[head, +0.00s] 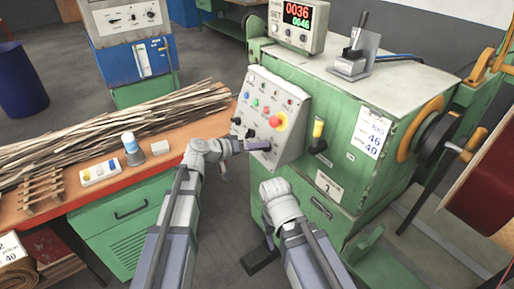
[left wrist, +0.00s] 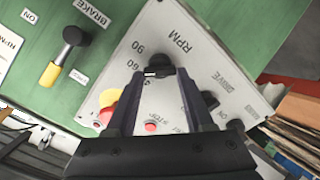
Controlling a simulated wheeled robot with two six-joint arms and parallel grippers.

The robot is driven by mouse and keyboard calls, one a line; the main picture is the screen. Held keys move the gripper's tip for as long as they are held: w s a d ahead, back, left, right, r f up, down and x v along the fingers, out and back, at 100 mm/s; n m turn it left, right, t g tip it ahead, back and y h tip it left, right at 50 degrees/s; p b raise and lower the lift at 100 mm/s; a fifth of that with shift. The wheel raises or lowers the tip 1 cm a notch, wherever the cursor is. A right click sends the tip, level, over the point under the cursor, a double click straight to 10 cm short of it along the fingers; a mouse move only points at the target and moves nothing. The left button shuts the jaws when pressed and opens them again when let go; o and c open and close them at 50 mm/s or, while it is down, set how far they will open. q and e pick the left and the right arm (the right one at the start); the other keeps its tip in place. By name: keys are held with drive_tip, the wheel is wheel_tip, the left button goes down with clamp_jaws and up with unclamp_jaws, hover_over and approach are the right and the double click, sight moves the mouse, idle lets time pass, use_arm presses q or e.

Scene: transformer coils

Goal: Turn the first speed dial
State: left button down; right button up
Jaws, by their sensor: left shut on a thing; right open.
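The grey control panel (head: 292,103) is on the front of the green machine. My left gripper (head: 268,145) reaches its lower part. In the left wrist view, my left gripper (left wrist: 158,75) is shut on a black speed dial (left wrist: 158,64) beside the "RPM" label and the numbers 60 and 90. The fingers cover part of the dial. In the head view this dial is hidden behind the gripper. A second black dial (left wrist: 210,98) sits near the "DRIVE" label. My right arm ends low in front of the machine; its gripper is open, its fingers hard to make out.
A red emergency button (head: 275,122) on a yellow base sits close to my left gripper. A yellow-handled brake lever (head: 318,129) is right of the panel. A workbench with a red-edged top (head: 110,185) carries wood strips (head: 100,125) at left.

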use_arm(q)
drive_tip(key=shift+a+f+n, duration=0.1)
drive_tip(key=shift+f+n, duration=0.05)
drive_tip(key=shift+n, duration=4.25)
drive_tip(key=shift+c, duration=1.4)
unclamp_jaws()
drive_tip(key=p+v, duration=0.2)
drive_tip(key=v, duration=0.5)
drive_tip(key=shift+s+a, duration=0.25)
drive_tip(key=shift+a, duration=0.05)
